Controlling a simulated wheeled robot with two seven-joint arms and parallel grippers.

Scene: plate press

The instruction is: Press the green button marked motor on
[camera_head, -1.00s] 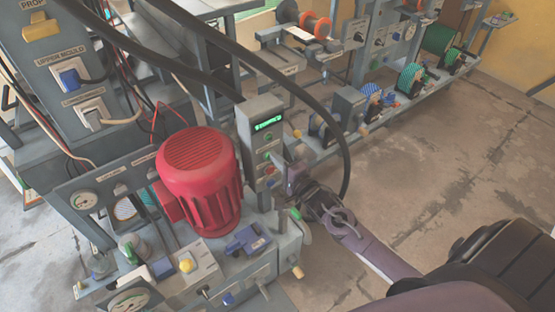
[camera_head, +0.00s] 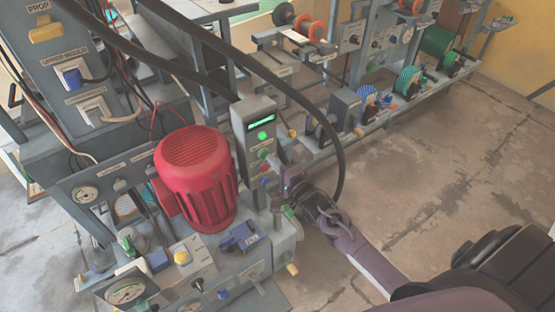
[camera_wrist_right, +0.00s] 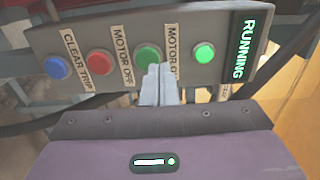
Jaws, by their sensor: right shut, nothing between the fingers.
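The control panel (camera_head: 240,150) stands beside the red motor; it fills the top of the right wrist view (camera_wrist_right: 130,80). Its green button (camera_wrist_right: 148,55), beside a partly covered label reading "MOTOR O", also shows in the head view (camera_head: 263,154). A bright green lamp (camera_wrist_right: 204,52) is lit, and the display (camera_wrist_right: 243,50) reads RUNNING. My right gripper (camera_wrist_right: 160,68) is shut and empty. Its fingertips overlap the button's lower right edge in the wrist view; whether they touch it I cannot tell. It also shows right of the panel in the head view (camera_head: 283,180). My left gripper is not in view.
A red button (camera_wrist_right: 99,62) labelled MOTOR OFF and a blue button (camera_wrist_right: 57,67) labelled CLEAR TRIP lie left of the green one. The red motor (camera_head: 196,178) stands left of the panel. A thick black hose (camera_head: 318,110) arcs over. Open floor (camera_head: 430,200) lies right.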

